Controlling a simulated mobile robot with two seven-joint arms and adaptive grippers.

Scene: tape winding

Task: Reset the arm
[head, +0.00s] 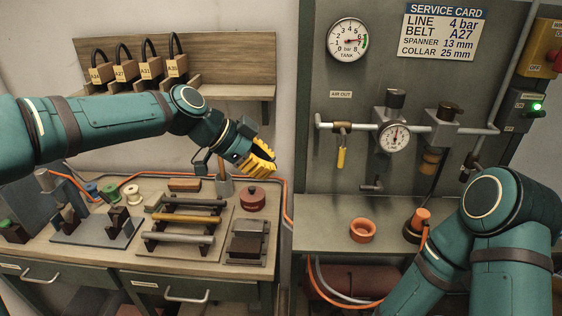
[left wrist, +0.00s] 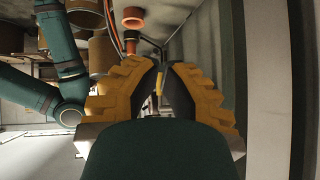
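My left gripper (head: 260,160) has yellow ribbed fingers and hangs in the air above the back right of the wooden bench. In the left wrist view its two fingers (left wrist: 159,68) stand apart, with nothing held between them; a small yellow strip in the background shows through the gap. My right arm (head: 487,225) is bent at the right of the head view, in front of the grey counter. Its gripper is not visible in either view.
Rods on a rack (head: 187,218), a dark red round tin (head: 253,199) and spools crowd the bench (head: 120,262). A shelf (head: 235,92) holds tagged belts above my left arm. An orange ring (head: 362,230) sits on the counter (head: 325,212), below pipes and a gauge (head: 395,138).

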